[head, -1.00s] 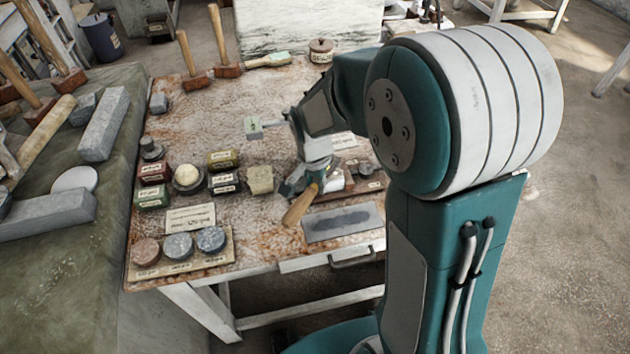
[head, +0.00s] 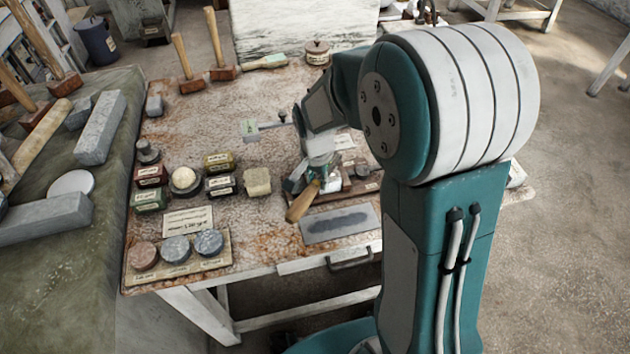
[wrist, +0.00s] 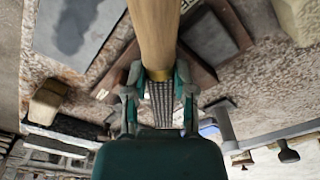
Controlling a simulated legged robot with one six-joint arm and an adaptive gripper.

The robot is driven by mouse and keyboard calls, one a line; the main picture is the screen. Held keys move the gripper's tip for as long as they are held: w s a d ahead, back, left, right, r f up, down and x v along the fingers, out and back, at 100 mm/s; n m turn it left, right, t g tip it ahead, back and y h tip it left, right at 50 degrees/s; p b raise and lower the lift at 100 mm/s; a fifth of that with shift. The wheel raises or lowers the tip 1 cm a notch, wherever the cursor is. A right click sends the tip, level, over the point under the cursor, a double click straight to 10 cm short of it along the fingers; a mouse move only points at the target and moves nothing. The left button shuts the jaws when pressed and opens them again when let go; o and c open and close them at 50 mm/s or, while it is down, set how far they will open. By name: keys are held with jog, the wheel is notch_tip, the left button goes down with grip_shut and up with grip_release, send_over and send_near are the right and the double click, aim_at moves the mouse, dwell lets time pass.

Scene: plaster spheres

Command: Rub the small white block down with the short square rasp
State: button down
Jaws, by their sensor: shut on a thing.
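My gripper (wrist: 158,98) is shut on the short square rasp. The rasp's round wooden handle (wrist: 155,35) sticks out at the top of the wrist view; its cross-hatched metal (wrist: 162,102) shows between the fingers. In the head view the handle (head: 301,204) slants toward the table's front left. A small white block (head: 333,187) sits close to the right of my gripper, on a low brown wooden board (head: 320,198). The gripper partly hides the block. I cannot tell whether the rasp touches it.
A grey slate plate (head: 340,223) lies in front of the board. A cream block (head: 257,182), labelled tins (head: 220,162) and round discs (head: 176,250) stand to the left. Mallets (head: 222,72) stand at the back. The table's middle back is fairly clear.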

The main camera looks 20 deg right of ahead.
aim_at(307, 192)
jog(key=shift+s+a, duration=1.55)
jog(key=shift+s, duration=0.1)
jog(key=shift+w+d+f, duration=0.1)
jog(key=shift+w+d, duration=1.45)
jog(key=shift+w, duration=0.05)
jog(key=shift+s+a, duration=1.55)
jog(key=shift+s, duration=0.05)
jog(key=shift+w, duration=0.1)
jog(key=shift+w+d+r, duration=0.75)
jog(key=shift+d+r, duration=0.05)
jog(key=shift+r, duration=0.05)
